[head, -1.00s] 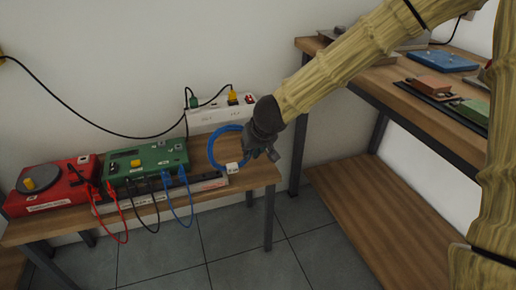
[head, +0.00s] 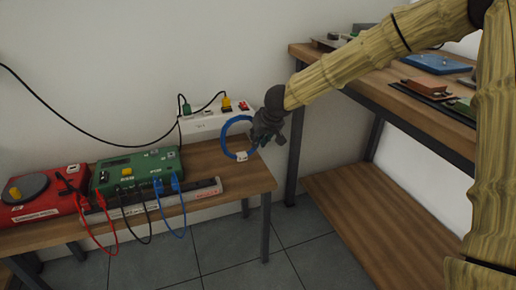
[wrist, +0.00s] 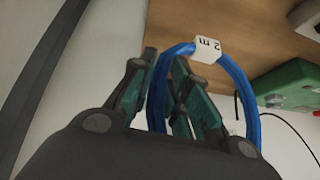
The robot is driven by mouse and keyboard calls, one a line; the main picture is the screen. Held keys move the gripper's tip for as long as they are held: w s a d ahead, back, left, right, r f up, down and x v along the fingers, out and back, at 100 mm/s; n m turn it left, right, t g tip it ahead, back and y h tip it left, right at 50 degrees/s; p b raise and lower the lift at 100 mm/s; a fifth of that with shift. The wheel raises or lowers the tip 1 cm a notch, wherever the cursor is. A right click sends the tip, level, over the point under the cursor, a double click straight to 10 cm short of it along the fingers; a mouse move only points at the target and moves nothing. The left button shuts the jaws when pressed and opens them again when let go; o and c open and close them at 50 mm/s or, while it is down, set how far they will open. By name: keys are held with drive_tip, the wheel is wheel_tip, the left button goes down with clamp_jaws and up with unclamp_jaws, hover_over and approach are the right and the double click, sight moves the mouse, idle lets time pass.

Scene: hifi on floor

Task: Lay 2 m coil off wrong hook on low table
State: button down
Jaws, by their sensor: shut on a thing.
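The blue 2 m coil (head: 226,132) hangs from my gripper (head: 262,138) over the right end of the low table (head: 240,181). Its white tag shows "2 m" in the wrist view (wrist: 206,49). My gripper (wrist: 172,95) is shut on the coil, with the coil's loop passing between the fingers. In the head view the coil is upright and its lower edge is near the table top; I cannot tell whether it touches. A hook rail (head: 205,190) runs along the table's front edge, with red, black and blue leads hanging there.
A green box (head: 138,170) and a red turntable-like unit (head: 42,196) stand on the left of the low table. A white power strip (head: 203,122) with plugs is behind. A taller workbench (head: 440,125) with a lower shelf (head: 345,215) stands to the right.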

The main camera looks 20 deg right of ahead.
drive_tip(key=shift+f+b, duration=1.05)
drive_tip(key=shift+f, duration=0.45)
drive_tip(key=shift+r, duration=0.1)
drive_tip(key=c, duration=1.4)
unclamp_jaws()
drive_tip(key=shift+o, duration=0.2)
drive_tip(key=p+v, duration=0.6)
drive_tip(key=v, duration=0.6)
drive_tip(key=shift+p, duration=0.3)
